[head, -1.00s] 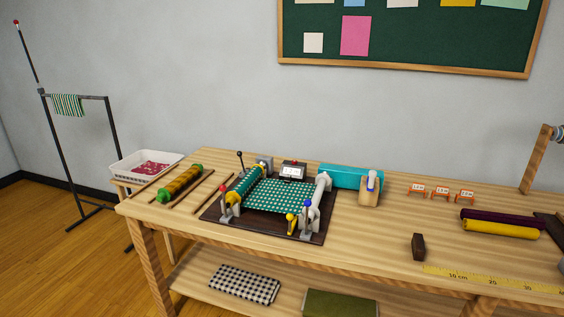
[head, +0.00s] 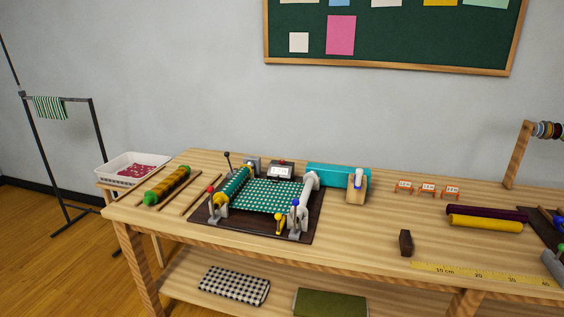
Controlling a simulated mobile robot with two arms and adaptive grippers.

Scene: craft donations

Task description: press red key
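A fabric-winding machine on a dark board (head: 262,228) stands on the wooden table, with green patterned cloth (head: 270,195) stretched between its rollers. Behind the cloth is a small grey counter box (head: 281,171) with a white display, too small to read. A small red spot (head: 282,162) shows on top of the box; I cannot tell for sure that it is the red key. A red knob (head: 210,189) tops a lever at the machine's left front, and a blue knob (head: 295,202) tops one at its right front. Neither of my grippers shows.
Orange number stands (head: 427,190), dark and yellow rolls (head: 485,222), a dark block (head: 405,242) and a yellow ruler (head: 480,274) lie farther right. Wooden sticks and a patterned roll (head: 167,186) lie left.

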